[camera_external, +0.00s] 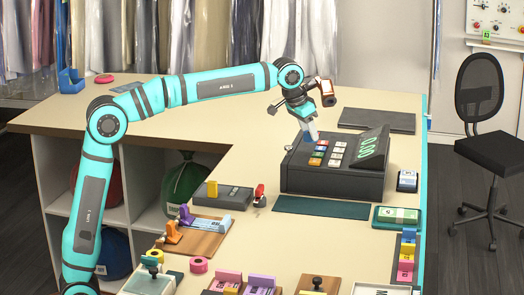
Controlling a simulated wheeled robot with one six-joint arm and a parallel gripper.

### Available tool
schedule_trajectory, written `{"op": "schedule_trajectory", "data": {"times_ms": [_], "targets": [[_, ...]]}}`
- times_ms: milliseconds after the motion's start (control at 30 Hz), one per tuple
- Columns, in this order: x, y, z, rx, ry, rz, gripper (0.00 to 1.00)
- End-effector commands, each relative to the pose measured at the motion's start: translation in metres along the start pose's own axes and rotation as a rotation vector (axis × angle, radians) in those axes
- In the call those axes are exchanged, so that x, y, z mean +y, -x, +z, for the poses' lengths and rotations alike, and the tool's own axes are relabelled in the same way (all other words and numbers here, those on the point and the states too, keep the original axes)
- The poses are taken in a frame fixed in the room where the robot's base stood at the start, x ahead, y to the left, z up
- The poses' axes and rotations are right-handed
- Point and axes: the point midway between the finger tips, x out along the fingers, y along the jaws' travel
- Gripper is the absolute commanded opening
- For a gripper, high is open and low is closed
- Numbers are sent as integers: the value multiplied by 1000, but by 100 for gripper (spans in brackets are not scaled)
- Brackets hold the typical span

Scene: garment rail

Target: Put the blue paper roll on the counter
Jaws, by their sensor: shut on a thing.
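My gripper (310,128) points down over the left part of the dark cash register (332,180), just above its keys. It is shut on a small blue thing, which seems to be the blue paper roll (308,137). The fingers hide most of it, and its shape is too small to make out. I cannot tell whether it touches the register. The pale counter (215,130) spreads around and to the left of the register.
A pink roll (199,265), stamps and wooden trays (195,237) crowd the front. A dark stapler-like box (222,196) lies left of the register, a dark mat (376,121) behind it. The counter's left-middle is clear. Garments (215,35) hang behind; a chair (485,120) stands right.

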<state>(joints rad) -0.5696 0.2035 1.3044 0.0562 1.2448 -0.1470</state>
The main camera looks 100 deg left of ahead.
Motion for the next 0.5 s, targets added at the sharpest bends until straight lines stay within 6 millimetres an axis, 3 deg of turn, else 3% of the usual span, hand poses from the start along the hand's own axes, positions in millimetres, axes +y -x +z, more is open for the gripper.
{"op": "schedule_trajectory", "data": {"times_ms": [33,200,500], "targets": [[20,7,11,1,-26,11,18],[77,27,49,1,-103,43,18],[160,63,125,2,-237,99,18]]}}
